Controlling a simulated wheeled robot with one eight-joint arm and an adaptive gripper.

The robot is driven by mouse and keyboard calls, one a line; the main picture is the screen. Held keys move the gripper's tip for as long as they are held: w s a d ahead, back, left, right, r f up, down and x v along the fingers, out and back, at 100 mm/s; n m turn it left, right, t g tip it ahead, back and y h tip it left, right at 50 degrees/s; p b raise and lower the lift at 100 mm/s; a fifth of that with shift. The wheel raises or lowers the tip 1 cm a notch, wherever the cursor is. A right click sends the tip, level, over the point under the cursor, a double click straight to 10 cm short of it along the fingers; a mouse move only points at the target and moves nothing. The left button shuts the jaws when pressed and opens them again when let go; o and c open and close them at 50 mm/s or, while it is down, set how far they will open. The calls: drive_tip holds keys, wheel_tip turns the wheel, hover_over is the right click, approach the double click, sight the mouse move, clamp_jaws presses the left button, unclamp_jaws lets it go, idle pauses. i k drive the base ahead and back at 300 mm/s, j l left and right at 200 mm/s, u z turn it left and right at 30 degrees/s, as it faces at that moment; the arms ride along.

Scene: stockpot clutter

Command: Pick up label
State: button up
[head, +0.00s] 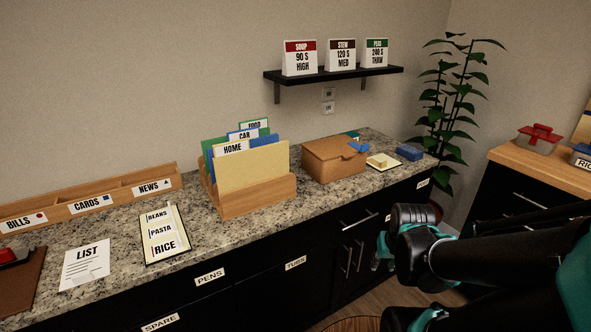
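Several white labels show. A board (178,246) on the counter carries BEANS (157,215), PASTA (161,231) and RICE (165,246) labels. The wooden sorter carries BILLS (24,221), CARDS (89,204) and NEWS (152,187) labels. Drawer fronts carry PENS (209,276), TUBS (295,263) and SPARE (160,324) labels. I cannot tell which one the task means. My gripper (381,252) is at the right, low in front of the cabinets and apart from these labels. It is mostly hidden behind my arm, and its finger opening is unclear.
The granite counter (215,228) holds a LIST sheet (85,264), a folder rack (262,198), a cardboard box (334,160) and a blue block (410,152). A shelf (335,74) with cards hangs above. A plant (458,90) stands in the corner beside a second counter (520,168).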

sight(175, 245)
drive_tip(key=u, duration=1.6)
